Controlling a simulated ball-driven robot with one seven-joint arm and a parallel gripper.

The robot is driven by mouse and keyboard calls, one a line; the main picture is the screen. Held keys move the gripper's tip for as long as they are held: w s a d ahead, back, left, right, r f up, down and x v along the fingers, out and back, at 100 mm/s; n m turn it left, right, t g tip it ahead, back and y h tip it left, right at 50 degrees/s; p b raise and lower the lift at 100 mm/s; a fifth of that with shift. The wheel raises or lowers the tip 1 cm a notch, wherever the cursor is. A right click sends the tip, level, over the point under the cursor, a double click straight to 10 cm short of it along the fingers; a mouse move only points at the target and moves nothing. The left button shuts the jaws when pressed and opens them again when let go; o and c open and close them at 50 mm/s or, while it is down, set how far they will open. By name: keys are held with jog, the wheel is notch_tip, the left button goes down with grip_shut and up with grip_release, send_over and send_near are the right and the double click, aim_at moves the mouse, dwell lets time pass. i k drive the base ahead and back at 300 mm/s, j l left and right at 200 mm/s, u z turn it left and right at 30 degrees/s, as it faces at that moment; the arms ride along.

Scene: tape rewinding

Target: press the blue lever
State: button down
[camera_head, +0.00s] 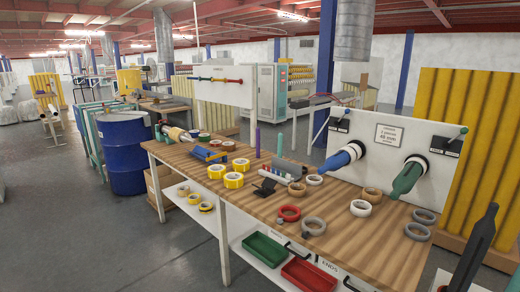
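A white panel (405,132) stands at the back right of the wooden bench. A small lever with a bluish knob (347,111) rises from a dark plate on the panel's upper left, above the blue spindle (341,158). A second lever with a greenish knob (463,130) is on the right, near the green spindle (407,180).
A green bin (265,249) and red bin (309,272) sit below. A blue drum (124,155) stands left. The floor at left is open.

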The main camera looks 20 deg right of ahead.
aim_at(347, 112)
jog(key=i+j+z, duration=0.3)
jog(key=i+z, duration=0.15)
jog(key=i, duration=0.15)
jog(key=i+j+z, duration=0.45)
jog(key=i+j, duration=0.05)
jog(key=i, duration=0.05)
